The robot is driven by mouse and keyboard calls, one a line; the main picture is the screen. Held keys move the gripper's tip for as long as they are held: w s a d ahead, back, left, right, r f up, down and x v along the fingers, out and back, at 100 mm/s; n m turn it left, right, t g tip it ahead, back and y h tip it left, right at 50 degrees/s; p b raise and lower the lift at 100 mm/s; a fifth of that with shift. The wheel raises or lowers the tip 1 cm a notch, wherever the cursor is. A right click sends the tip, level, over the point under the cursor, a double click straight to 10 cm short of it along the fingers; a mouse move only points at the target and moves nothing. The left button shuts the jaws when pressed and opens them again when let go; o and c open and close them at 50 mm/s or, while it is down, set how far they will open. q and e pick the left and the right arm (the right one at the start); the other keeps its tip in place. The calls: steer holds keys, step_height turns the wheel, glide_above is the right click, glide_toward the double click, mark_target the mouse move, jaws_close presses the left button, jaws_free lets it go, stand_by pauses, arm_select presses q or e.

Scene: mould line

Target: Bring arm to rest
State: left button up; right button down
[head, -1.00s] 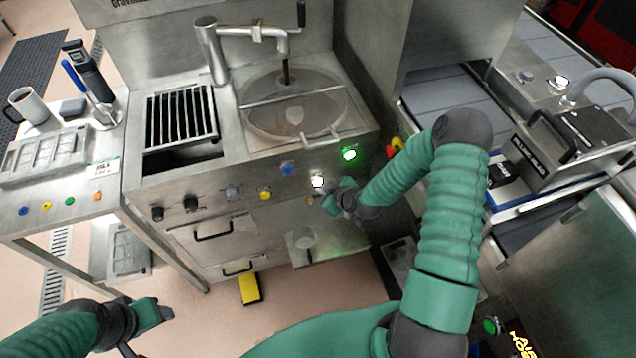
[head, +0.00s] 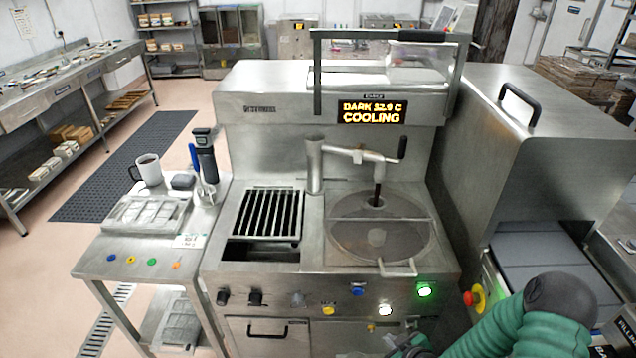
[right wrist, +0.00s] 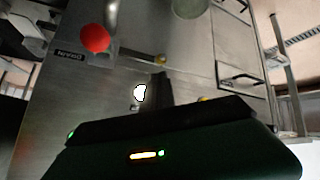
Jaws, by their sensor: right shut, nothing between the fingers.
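My green right arm (head: 545,320) comes in at the lower right of the head view. Its gripper (head: 408,344) shows at the bottom edge, just below and right of the lit white button (head: 385,310) on the machine's front panel. It is shut and empty. In the right wrist view the dark gripper (right wrist: 160,92) points at the steel panel, close to the lit white button (right wrist: 140,93). Whether it touches the panel cannot be told. My left gripper is out of view.
A side table (head: 97,255) holds a mould, mug and tools.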

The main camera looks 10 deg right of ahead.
steer(key=s+a+r+m+g, duration=0.2)
steer(key=s+a+r, duration=0.3)
steer(key=r, duration=0.3)
steer(key=s+a+r+m+g+h, duration=0.1)
steer(key=s+a+r+g, duration=0.3)
steer(key=r, duration=0.5)
steer(key=s+a+m, duration=0.1)
steer(key=s, duration=0.1)
steer(key=shift+s+a, duration=0.35)
steer(key=shift+r, duration=0.1)
